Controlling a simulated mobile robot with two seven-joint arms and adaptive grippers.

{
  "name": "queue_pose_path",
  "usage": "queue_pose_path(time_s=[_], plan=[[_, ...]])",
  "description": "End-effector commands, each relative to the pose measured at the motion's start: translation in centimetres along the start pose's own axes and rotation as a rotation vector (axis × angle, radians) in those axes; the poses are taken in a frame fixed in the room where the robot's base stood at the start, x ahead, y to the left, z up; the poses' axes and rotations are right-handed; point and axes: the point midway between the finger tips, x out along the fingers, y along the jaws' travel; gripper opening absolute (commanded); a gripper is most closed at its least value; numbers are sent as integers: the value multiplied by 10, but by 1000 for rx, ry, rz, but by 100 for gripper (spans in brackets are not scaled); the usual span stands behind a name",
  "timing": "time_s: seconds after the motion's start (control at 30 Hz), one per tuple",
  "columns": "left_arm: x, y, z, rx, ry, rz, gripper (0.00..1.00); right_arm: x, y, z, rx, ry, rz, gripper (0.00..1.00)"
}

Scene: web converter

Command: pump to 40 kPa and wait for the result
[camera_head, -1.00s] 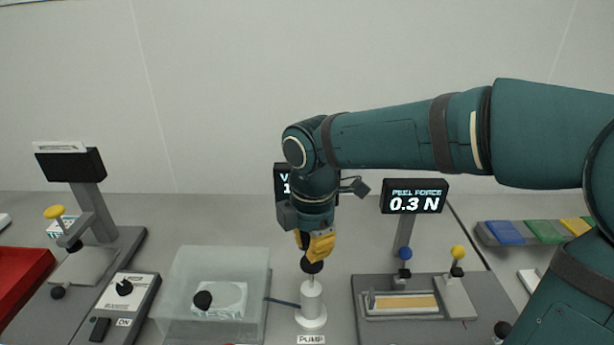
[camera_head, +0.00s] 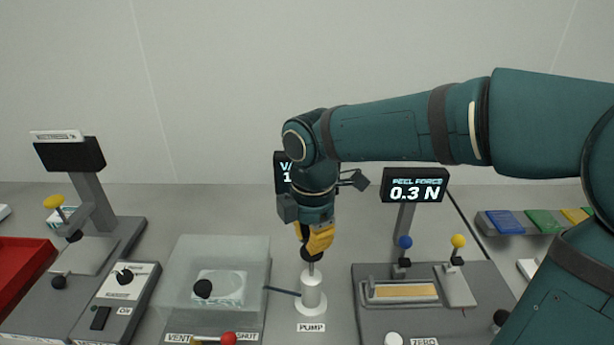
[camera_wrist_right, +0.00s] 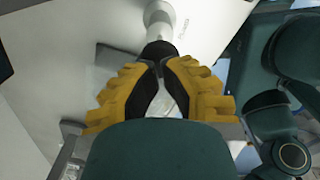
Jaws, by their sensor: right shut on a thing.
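The white pump (camera_head: 311,293) stands upright behind its PUMP label (camera_head: 311,327), with a thin rod and a black knob on top. My right gripper (camera_head: 313,252) points down from above, its yellow fingers shut on the black knob. In the right wrist view, the fingers (camera_wrist_right: 160,68) meet around the black knob (camera_wrist_right: 158,50), with the white pump (camera_wrist_right: 158,15) beyond. A dark display (camera_head: 283,172) behind my right arm shows only "V", part of another letter and "1"; the rest is hidden. My left gripper is out of view.
Left of the pump is a clear chamber (camera_head: 245,262) with a black knob, and a red-knobbed lever (camera_head: 228,338) by VENT and SHUT labels. Right is a peel tester (camera_head: 365,320), its display (camera_head: 415,186) reading 0.3 N. A switch box (camera_head: 135,290) stands farther left.

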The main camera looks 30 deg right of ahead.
Motion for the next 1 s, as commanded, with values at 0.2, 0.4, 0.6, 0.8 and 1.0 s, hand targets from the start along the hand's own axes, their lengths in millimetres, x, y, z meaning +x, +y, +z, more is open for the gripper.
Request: queue_pose_path(time_s=[0.2, 0.4, 0.6, 0.8, 1.0], plan=[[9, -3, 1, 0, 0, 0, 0, 14, 0, 0, 0, 0, 0, 0], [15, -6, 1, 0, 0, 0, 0, 24, 0, 0, 1, 0, -1, 0], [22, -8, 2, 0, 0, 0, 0, 35, 0, 0, 1, 0, 0, 0], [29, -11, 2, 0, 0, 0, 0, 46, 0, 0, 1, 0, -1, 0], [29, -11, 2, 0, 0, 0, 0, 48, 0, 0, 1, 0, -1, 0]])
